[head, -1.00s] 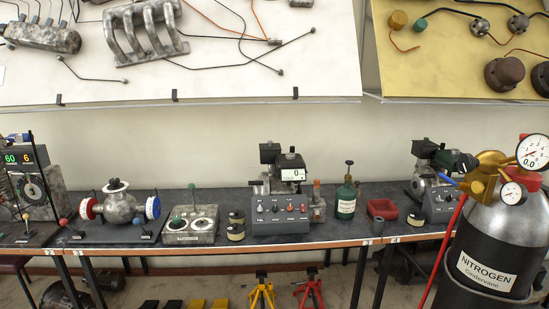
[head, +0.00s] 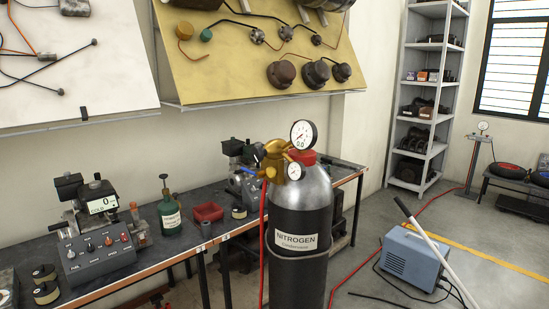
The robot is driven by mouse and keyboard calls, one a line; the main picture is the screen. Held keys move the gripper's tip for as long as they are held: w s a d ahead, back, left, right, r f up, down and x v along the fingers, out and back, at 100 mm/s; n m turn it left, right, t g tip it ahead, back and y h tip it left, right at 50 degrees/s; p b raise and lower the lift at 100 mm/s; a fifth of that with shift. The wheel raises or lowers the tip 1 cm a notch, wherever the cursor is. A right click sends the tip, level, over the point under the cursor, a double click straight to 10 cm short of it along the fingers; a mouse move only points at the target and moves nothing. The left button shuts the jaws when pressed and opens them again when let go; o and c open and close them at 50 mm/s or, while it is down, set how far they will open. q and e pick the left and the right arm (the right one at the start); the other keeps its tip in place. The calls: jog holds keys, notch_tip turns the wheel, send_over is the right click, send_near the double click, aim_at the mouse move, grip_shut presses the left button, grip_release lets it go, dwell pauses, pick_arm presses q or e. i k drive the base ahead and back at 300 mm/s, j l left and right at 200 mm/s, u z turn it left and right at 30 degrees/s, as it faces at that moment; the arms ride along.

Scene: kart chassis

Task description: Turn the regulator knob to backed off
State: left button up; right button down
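The nitrogen cylinder (head: 299,205) stands upright in front of the workbench, silver on top and black below, with a "NITROGEN" label. A brass regulator (head: 275,160) is fitted at its top left. A large white gauge (head: 303,134) sits above it, and a smaller gauge (head: 295,171) faces forward below. A dark knob (head: 246,156) shows at the regulator's left side; its setting cannot be read. A short blue part (head: 249,170) lies just below the knob. Neither of my grippers is in view.
The workbench (head: 150,262) runs along the wall behind the cylinder, holding a grey control box (head: 98,250), a green bottle (head: 170,213) and a red tray (head: 207,212). A blue machine (head: 413,258) with a pale bar stands on the floor at right. Hoses cross the floor there.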

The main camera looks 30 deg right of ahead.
aim_at(256, 154)
jog(key=z, duration=1.05)
